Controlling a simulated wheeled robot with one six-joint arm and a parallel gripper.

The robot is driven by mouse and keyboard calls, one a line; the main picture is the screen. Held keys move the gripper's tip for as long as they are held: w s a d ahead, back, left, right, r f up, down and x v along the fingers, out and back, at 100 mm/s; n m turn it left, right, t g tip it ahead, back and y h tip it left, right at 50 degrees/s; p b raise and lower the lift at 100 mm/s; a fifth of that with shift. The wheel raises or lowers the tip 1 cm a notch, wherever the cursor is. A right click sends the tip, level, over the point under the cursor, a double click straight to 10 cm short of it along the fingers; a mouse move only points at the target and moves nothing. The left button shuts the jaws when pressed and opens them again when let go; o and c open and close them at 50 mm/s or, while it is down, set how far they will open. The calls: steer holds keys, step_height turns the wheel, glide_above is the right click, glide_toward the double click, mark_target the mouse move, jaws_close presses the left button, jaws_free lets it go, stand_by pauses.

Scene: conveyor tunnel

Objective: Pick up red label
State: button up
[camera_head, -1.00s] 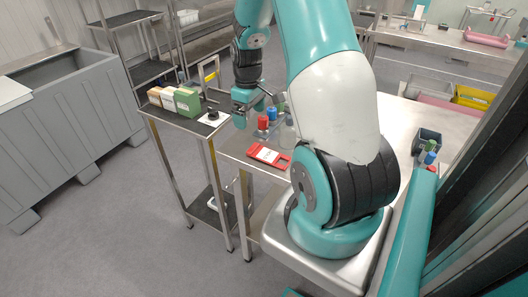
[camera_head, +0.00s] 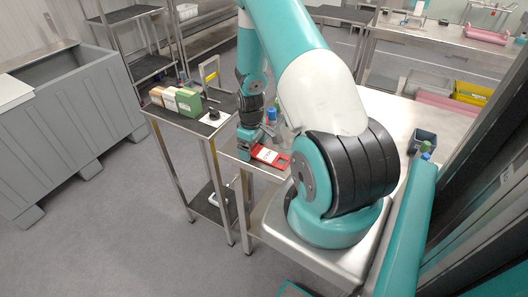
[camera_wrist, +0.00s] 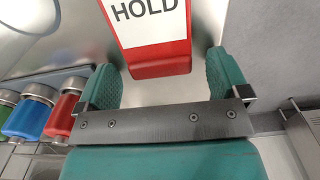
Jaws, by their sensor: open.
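The red label (camera_head: 270,156) with a white face lies on the steel table. In the wrist view the red label (camera_wrist: 160,58) shows the word HOLD, and its near red end reaches between my two fingertips. My gripper (camera_wrist: 168,80) is open, one teal finger to each side of the label's end, with no visible contact. In the head view my gripper (camera_head: 247,142) is at the label's left end, low over the table. The label's far end is cut off in the wrist view.
In the wrist view, red (camera_wrist: 66,110), blue (camera_wrist: 32,112) and green (camera_wrist: 6,105) bottles stand in a holder at the left. A side cart (camera_head: 196,127) with boxes (camera_head: 178,99) stands left of the table.

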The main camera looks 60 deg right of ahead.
steer(key=c, duration=1.1)
steer(key=shift+o, duration=0.2)
steer(key=shift+r, duration=0.1)
step_height(320, 180, up, 20)
steer(key=b, duration=0.3)
steer(key=o, duration=0.4)
steer(key=c, duration=0.7)
